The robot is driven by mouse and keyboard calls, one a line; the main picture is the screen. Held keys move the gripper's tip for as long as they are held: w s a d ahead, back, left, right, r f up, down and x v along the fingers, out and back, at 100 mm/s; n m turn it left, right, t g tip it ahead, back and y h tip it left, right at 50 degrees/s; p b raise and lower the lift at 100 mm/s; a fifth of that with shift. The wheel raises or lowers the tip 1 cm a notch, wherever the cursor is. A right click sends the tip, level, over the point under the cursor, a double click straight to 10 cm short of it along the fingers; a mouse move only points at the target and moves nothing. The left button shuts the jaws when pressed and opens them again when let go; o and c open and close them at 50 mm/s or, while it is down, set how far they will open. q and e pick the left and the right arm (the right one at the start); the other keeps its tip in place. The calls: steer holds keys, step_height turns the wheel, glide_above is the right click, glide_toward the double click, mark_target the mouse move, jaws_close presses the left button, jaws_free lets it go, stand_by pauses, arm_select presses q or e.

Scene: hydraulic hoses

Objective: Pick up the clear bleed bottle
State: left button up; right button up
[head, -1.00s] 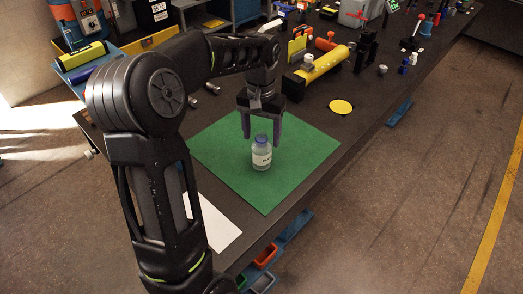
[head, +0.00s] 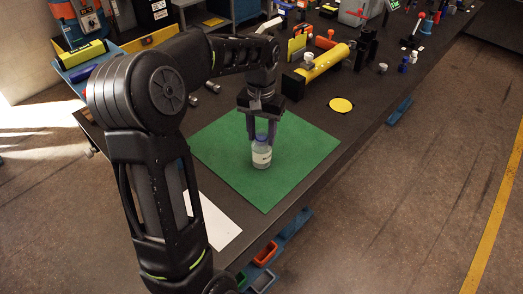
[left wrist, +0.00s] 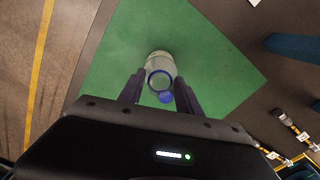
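The clear bleed bottle (head: 261,157) stands upright on the green mat (head: 225,165). It has a white label with dark print and a blue cap. My left gripper (head: 261,138) is right above it, pointing down, with its fingers on either side of the bottle's top. In the left wrist view the bottle (left wrist: 159,63) shows between the two fingers (left wrist: 159,84), with narrow gaps beside it, so the gripper looks open. The fingers hide part of the cap in the head view. My right gripper is not in view.
A white sheet (head: 215,222) lies at the mat's near left. A yellow cylinder (head: 322,67) and a yellow disc (head: 341,105) are behind the mat. Small bins (head: 266,254) hang below the bench's front edge. The mat around the bottle is clear.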

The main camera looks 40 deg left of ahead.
arm_select(q)
jaws_close()
stand_by(0.7)
step_height(320, 180, up, 6)
steer(key=shift+w+r+b, duration=0.1)
steer(key=shift+r+b, duration=0.15)
steer(key=shift+b, duration=0.1)
step_height(320, 180, up, 4)
steer(key=shift+f+p, duration=0.15)
steer(key=shift+p, duration=0.8)
steer(key=shift+f, duration=0.1)
